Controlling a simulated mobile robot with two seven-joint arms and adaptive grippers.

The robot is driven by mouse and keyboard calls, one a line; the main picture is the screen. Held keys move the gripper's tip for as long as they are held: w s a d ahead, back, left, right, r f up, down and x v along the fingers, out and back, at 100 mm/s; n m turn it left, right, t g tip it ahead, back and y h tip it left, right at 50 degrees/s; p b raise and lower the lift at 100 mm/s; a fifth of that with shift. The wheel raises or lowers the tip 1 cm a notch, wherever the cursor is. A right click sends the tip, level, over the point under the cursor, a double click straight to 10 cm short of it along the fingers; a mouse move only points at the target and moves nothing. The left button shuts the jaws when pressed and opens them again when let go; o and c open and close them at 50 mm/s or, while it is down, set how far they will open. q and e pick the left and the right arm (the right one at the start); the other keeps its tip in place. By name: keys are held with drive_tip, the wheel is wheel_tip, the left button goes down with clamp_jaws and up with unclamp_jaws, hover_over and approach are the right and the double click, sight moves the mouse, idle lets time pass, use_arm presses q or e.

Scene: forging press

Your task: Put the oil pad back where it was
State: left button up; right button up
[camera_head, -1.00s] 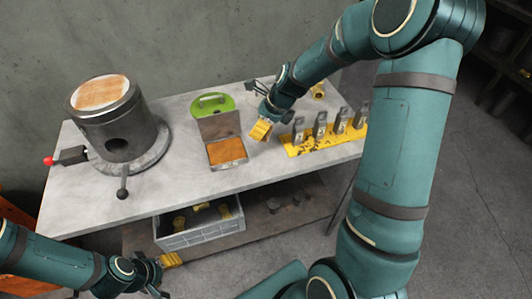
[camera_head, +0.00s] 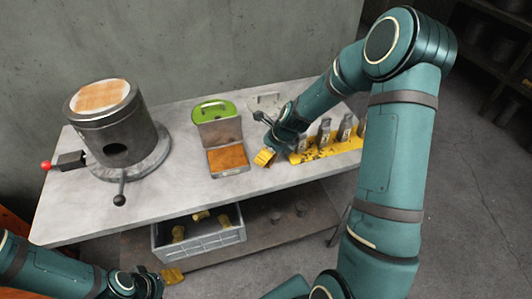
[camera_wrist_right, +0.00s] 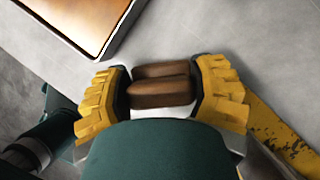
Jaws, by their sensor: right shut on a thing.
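My right gripper (camera_head: 265,158) has its yellow fingers shut on a brown two-part piece. In the right wrist view the brown piece (camera_wrist_right: 161,86) sits between the padded fingers (camera_wrist_right: 163,92). It may be the oil pad; I cannot tell for sure. The gripper is just right of an open shallow tin (camera_head: 229,172) with an orange-brown surface inside and a raised grey lid. The tin's rim also shows at upper left in the right wrist view (camera_wrist_right: 122,35). My left gripper (camera_head: 172,275) is low at the front, below the table top; its opening is unclear.
A yellow rack (camera_head: 325,152) with several grey tools stands close right of my right gripper. A dark cylindrical furnace-like unit (camera_head: 108,125) with levers is left. A grey crate (camera_head: 200,243) is on the lower shelf.

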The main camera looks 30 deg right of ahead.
drive_tip(key=shift+r, duration=0.1)
drive_tip(key=o, duration=1.2)
drive_tip(key=shift+r, duration=0.2)
drive_tip(key=p+v, duration=0.2)
drive_tip(key=v, duration=0.9)
drive_tip(key=shift+s+r, duration=0.25)
